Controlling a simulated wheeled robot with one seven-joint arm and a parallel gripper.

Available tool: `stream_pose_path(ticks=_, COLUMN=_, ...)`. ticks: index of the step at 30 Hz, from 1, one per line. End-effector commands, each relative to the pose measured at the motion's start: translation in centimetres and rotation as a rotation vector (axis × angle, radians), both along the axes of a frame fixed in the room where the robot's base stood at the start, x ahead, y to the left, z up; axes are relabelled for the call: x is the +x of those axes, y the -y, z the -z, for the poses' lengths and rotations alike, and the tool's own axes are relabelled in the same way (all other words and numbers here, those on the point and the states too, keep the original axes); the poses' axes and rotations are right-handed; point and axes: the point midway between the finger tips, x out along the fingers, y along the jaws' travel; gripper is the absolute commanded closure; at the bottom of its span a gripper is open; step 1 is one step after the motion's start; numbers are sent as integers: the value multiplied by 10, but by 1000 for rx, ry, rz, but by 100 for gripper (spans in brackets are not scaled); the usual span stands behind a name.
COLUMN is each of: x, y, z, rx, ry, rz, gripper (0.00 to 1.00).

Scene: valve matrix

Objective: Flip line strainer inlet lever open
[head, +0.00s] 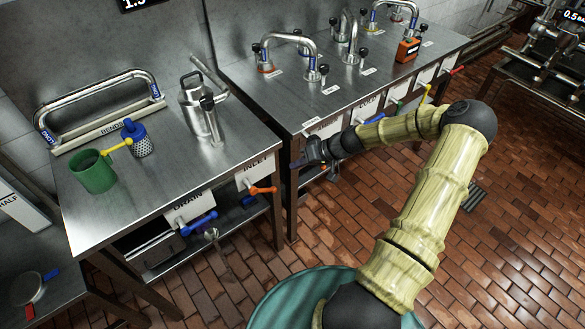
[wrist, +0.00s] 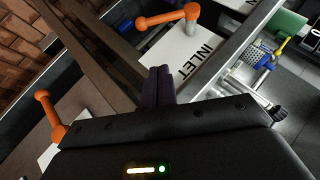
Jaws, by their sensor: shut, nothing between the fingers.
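The orange inlet lever (head: 262,190) sits on the white plate marked INLET (head: 250,177) at the front right of the left steel table. In the wrist view the orange lever (wrist: 165,18) lies at the top, above the INLET plate (wrist: 183,55). My gripper (head: 298,163) is shut and empty. It is up and to the right of the lever in the head view, apart from it. In the wrist view the dark closed fingers (wrist: 160,84) point toward the INLET plate, below the lever.
A blue lever (head: 200,222) sits by the DRAIN plate left of the inlet. Another orange lever (wrist: 47,108) shows at left in the wrist view.

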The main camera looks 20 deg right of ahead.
Motion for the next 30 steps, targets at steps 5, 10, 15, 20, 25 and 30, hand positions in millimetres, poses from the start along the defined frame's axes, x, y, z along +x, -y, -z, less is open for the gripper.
stream_pose_path(ticks=5, x=11, y=-22, z=20, rx=2, ry=-3, rz=-3, gripper=100)
stream_pose_path(ticks=10, x=22, y=-42, z=40, rx=2, ry=-4, rz=-2, gripper=100)
stream_pose_path(ticks=15, x=26, y=-60, z=60, rx=4, ry=-6, rz=1, gripper=100)
stream_pose_path(ticks=20, x=18, y=-69, z=77, rx=3, ry=-3, rz=3, gripper=100)
stream_pose_path(ticks=25, x=15, y=-73, z=84, rx=1, ry=-2, rz=2, gripper=100)
stream_pose_path(ticks=30, x=15, y=-75, z=85, rx=0, ry=-1, rz=-1, gripper=100)
